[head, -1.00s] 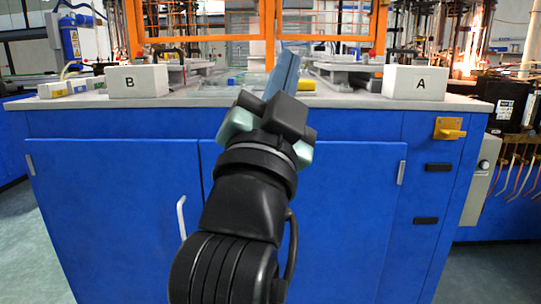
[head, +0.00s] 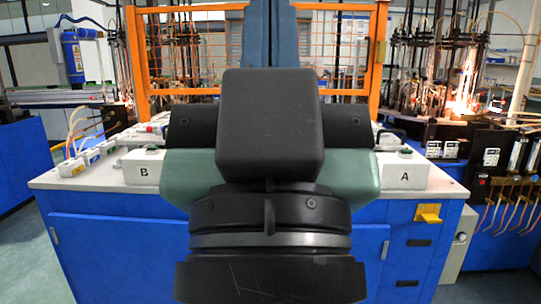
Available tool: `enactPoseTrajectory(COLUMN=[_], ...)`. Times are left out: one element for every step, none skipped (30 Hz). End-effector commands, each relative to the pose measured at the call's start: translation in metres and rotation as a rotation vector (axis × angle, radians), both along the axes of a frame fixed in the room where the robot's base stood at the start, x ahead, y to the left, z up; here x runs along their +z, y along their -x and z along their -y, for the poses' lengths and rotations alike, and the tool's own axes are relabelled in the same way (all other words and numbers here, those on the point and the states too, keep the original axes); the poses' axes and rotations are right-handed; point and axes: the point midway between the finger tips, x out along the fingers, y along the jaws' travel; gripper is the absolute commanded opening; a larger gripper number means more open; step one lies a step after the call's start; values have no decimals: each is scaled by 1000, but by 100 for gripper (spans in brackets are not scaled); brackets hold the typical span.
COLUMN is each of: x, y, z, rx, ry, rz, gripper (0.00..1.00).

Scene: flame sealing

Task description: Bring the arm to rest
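My arm stands in the middle of the head view, close to the camera. My gripper (head: 270,40) points up, with two blue-grey fingers rising side by side out of the top of the picture. A thin seam shows between the fingers, but their tips are cut off. I cannot tell whether they are open or shut. The black and green gripper body hides the middle of the blue bench (head: 110,240) behind it. I see nothing held in the visible part.
White box B (head: 143,170) and white box A (head: 404,174) stand on the bench at left and right. An orange mesh frame (head: 130,50) stands behind. Small white units with cables (head: 88,160) are at the left edge. Burners glow at the far right.

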Motion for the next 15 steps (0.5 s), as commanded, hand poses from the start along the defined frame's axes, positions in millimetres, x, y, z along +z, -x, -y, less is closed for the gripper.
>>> enactPoseTrajectory(x=[33, 42, 54, 63, 72, 85, 94, 103, 115, 124, 133, 145, 153, 161, 171], y=[0, 0, 0, 0, 0, 0, 0, 0, 0, 0, 0, 0, 0, 0, 0], z=[0, 0, 0, 0, 0, 0, 0, 0, 0, 0, 0, 0, 0, 0, 0], rx=[0, 0, 0, 1, 1, 1, 1, 1, 1, 1, 1, 1, 1, 1, 1], ry=[0, 0, 0, -1, -1, -1, -1, -1, -1, -1, -1, -1, 0, 0, 0], rz=[0, 0, 0, 0, 0, 0, 0, 0, 0, 0, 0, 0, 0, 0, 0], gripper=[0, 0, 0, 0, 0, 0, 0, 0, 0, 0, 0, 0, 0, 0, 0])
